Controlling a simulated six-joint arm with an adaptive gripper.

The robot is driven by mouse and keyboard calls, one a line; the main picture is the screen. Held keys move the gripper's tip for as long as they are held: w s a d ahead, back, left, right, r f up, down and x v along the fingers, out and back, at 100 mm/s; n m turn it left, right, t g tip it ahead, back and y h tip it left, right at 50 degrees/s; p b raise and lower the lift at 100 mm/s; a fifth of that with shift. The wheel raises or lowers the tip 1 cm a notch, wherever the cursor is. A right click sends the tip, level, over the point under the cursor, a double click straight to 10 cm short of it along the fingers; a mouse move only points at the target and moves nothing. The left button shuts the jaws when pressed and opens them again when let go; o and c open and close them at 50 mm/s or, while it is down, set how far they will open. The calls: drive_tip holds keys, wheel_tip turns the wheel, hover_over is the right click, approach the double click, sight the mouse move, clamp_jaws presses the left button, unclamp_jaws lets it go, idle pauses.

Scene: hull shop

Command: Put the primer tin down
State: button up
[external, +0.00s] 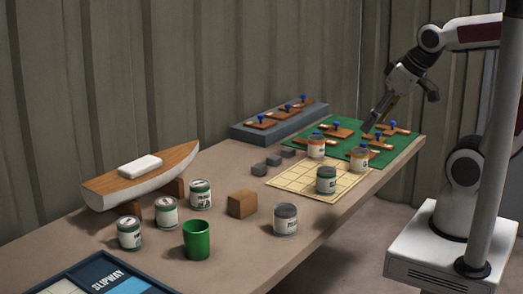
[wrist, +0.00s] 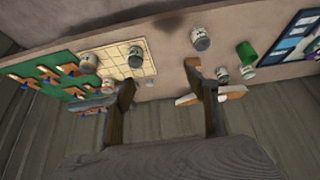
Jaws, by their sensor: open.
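Several tins stand upright on the bench; their labels are too small to tell surely which is the primer tin. A grey-lidded tin with a green band (external: 326,180) stands on the cream grid board (external: 292,184). Two orange-banded tins, one (external: 316,147) by the board's far edge and one (external: 358,159) to its right, are near the green mat (external: 345,126). A grey-lidded tin (external: 285,220) stands on bare bench. Three green-banded tins (external: 167,212) stand by the boat. My gripper (external: 369,129) is open and empty above the mat; its spread fingers show in the wrist view (wrist: 166,92).
A boat hull (external: 145,178) rests on supports at left. A green cup (external: 197,240), a brown block (external: 242,204) and small grey blocks (external: 273,160) stand on the bench. Blue-handled tools lie on the mat and a grey rack (external: 280,123). The slipway board (external: 95,279) is front left.

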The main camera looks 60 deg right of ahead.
drive_tip(key=shift+g, duration=0.3)
drive_tip(key=s, duration=0.4)
drive_tip(key=shift+a, duration=0.2)
